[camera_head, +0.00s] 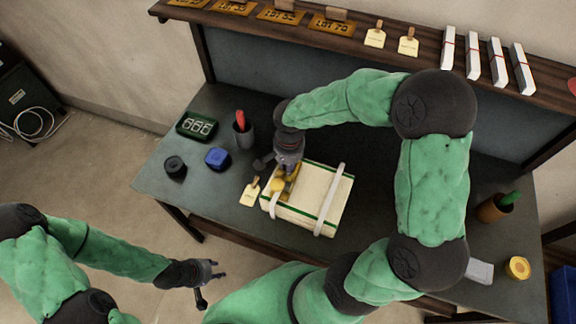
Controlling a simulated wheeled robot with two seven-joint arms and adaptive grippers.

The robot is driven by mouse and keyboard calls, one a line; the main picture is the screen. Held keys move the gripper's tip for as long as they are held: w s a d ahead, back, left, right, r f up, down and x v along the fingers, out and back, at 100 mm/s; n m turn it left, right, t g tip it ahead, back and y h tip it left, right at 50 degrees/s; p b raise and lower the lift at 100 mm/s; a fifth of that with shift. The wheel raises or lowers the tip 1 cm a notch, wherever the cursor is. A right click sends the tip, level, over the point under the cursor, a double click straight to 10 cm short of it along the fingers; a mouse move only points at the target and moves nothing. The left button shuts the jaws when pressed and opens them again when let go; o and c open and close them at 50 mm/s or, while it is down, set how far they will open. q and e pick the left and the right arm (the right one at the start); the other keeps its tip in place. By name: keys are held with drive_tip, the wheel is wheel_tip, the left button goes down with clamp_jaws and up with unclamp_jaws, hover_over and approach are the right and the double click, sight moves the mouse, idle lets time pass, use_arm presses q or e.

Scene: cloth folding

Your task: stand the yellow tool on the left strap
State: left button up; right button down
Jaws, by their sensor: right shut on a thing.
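A cream bundle with green stripes (309,214) lies on the dark table, with two pale straps across it. The right strap (331,196) is in plain view. The left strap (272,205) is partly hidden by my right gripper and the yellow tool (277,186). My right gripper (284,175) points down over the left part of the bundle, shut on the yellow tool. The tool is at the left strap; whether it touches the strap cannot be told. My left gripper (206,284) is open and empty, off the table's front edge.
A blue block (217,158), a black round item (175,167), a digital display (197,126) and a cup with a red item (243,131) stand left. A tag (250,193) lies beside the bundle. My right arm covers the table's right-centre.

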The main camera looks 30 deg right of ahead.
drive_tip(key=c, duration=1.1)
unclamp_jaws()
drive_tip(key=shift+f, duration=0.1)
drive_tip(key=shift+r, duration=0.3)
wheel_tip(320, 180, up, 12)
drive_tip(key=p, duration=0.2)
drive_tip(key=shift+p, duration=0.35)
drive_tip(key=shift+s+f, duration=0.1)
drive_tip(key=shift+f, duration=0.05)
